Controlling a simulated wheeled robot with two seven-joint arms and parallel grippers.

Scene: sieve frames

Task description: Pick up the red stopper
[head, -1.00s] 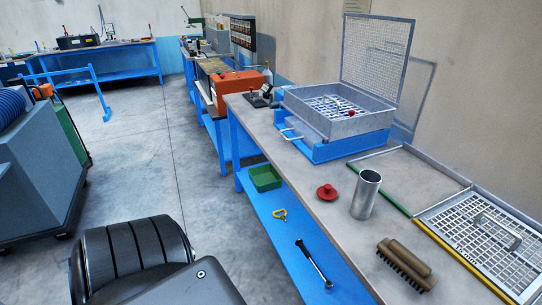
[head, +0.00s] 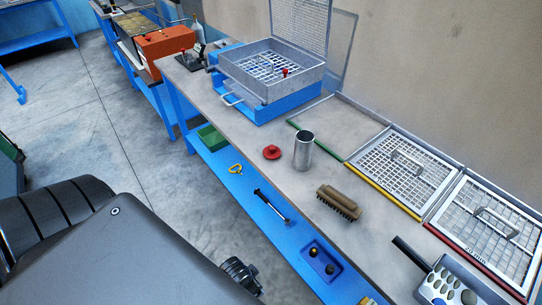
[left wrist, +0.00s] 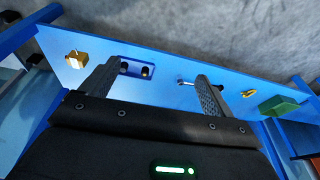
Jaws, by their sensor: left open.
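The red stopper (head: 271,152), a flat disc with a small knob on top, sits on the grey bench top near its front edge. It is just left of an upright open metal cylinder (head: 304,151), a small gap apart. The stopper does not show in the left wrist view. My left gripper (left wrist: 157,69) is open and empty in the left wrist view, its two fingers spread over the blue lower shelf, away from the stopper. Its fingers cannot be made out in the head view. My right gripper is not in view.
A brush (head: 339,202) lies right of the cylinder. A blue-based sieve box (head: 268,88) with raised mesh lid stands behind. Sieve frames (head: 402,170) line the wall side.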

